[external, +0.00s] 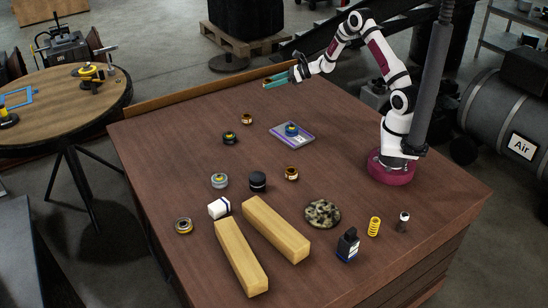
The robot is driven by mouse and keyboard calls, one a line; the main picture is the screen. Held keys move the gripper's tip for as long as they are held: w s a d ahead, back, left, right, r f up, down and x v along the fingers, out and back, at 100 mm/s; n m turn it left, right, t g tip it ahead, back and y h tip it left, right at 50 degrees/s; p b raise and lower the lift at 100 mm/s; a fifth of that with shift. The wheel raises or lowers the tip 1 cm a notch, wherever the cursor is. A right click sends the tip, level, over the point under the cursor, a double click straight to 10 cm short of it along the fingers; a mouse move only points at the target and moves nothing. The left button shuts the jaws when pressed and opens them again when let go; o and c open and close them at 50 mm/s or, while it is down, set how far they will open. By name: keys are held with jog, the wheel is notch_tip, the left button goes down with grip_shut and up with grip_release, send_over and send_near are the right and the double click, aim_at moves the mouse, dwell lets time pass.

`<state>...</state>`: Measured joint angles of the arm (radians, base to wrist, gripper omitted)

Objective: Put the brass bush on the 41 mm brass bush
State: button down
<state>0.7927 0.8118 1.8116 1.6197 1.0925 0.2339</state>
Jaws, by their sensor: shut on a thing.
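My gripper (276,80) is raised over the far edge of the table, with its teal fingers pointing left. It is shut on a small brownish piece, seemingly the brass bush (267,83), mostly hidden by the fingers. Two brass-coloured rings stand on the table well below and apart from the gripper: one brass ring (246,119) towards the back and another brass ring (291,173) near the middle. I cannot tell from their size which is the 41 mm brass bush.
A purple-edged tray (304,140) holds a small dark-and-yellow part. Nearby stand a dark ring part (230,138), a grey-green ring (219,181) and a black cylinder (258,181). Two wooden blocks (241,259), a speckled disc (322,213) and a yellow spring (374,227) lie in front.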

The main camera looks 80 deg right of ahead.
send_over(250, 116)
notch_tip(250, 116, down, 6)
jog(key=shift+d+f, duration=0.15)
jog(key=shift+f, duration=1.85)
jog(key=shift+c, duration=1.5)
grip_release()
jog(key=shift+f, duration=0.15)
